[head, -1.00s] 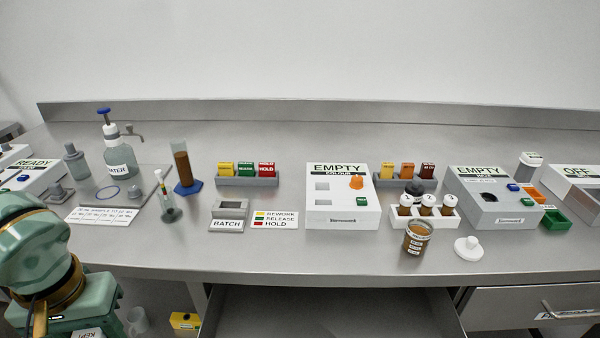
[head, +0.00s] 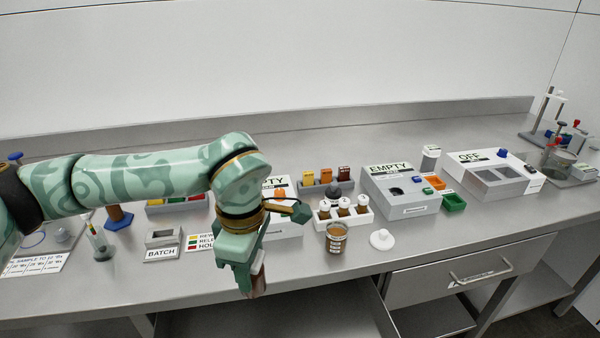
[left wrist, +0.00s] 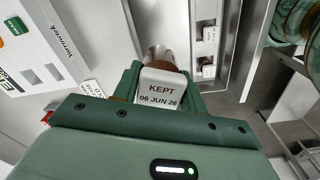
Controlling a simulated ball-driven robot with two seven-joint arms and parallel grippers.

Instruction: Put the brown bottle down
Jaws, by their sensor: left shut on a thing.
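My left gripper (head: 248,278) is shut on the brown bottle (head: 259,284). In the head view only a sliver of the bottle shows beside the fingers, at the bench's front edge. I cannot tell whether it touches anything. In the left wrist view, the bottle (left wrist: 168,56) sits between the fingers, with a white label (left wrist: 160,88) reading KEPT 06 JUN 26. My right gripper is not in view.
A white rack (head: 323,222) of small brown-bodied, white-capped bottles stands right of my gripper. Before it are an open jar of brown contents (head: 337,240) and a white lid (head: 382,240). A BATCH box (head: 162,238) is to the left. An open drawer (head: 330,315) lies below the bench.

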